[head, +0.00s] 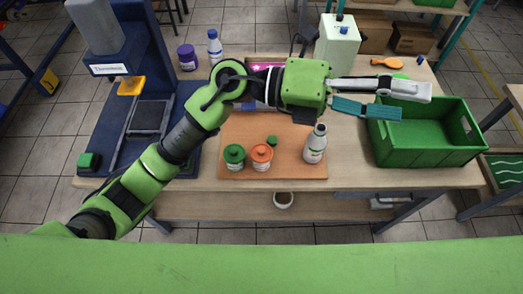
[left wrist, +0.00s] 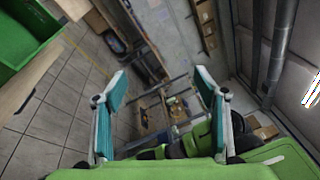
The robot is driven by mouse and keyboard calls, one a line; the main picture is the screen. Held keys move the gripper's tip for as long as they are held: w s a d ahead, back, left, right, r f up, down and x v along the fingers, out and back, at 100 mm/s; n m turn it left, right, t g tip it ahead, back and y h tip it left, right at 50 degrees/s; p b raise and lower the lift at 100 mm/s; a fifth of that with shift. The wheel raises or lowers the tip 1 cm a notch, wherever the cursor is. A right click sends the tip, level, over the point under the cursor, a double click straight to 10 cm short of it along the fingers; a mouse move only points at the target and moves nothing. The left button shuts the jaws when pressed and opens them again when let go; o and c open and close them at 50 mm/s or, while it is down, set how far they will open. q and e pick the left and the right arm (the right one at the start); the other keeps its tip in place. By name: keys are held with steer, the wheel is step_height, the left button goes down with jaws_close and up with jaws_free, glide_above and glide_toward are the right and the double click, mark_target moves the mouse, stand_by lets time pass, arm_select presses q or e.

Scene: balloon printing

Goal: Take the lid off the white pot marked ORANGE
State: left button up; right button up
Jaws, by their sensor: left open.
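The white pot with an orange lid (head: 261,153) stands on the brown board on the table, in the head view. Its lid is on, and its label is too small to read. A similar pot with a green lid (head: 234,153) stands just left of it. My left gripper (head: 415,101) is up above the table's right part, by the green crate, well to the right of both pots. Its fingers are apart and empty in the left wrist view (left wrist: 161,82), where no pot shows. My right gripper is in neither view.
A white bottle (head: 315,146) stands right of the pots, and a small green item (head: 271,141) lies behind them. The green crate (head: 430,155) is at the right. A blue press-like machine (head: 145,75) stands at the left. My left arm crosses above the board's back.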

arm_select(q)
step_height(320, 180, down, 9)
steer(key=a+m+y, duration=0.1)
steer(key=m+y, duration=0.2)
steer(key=y, duration=0.3)
steer(key=n+t+y, duration=0.1)
steer(key=t+y, duration=0.3)
steer(key=y, duration=0.8)
glide_above(261, 150)
step_height(261, 150, down, 8)
steer(key=f+p, duration=0.1)
steer(key=f, duration=0.3)
steer(key=f+p, duration=0.1)
steer(key=f, duration=0.3)
steer(key=shift+s+d, duration=0.15)
steer(key=shift+s, duration=0.05)
steer(key=f+p, duration=0.1)
steer(key=f, duration=0.1)
steer(key=f+p, duration=0.1)
steer(key=f, duration=0.2)
steer(key=shift+w+f, duration=0.2)
steer(key=shift+f, duration=0.2)
steer(key=c, duration=0.8)
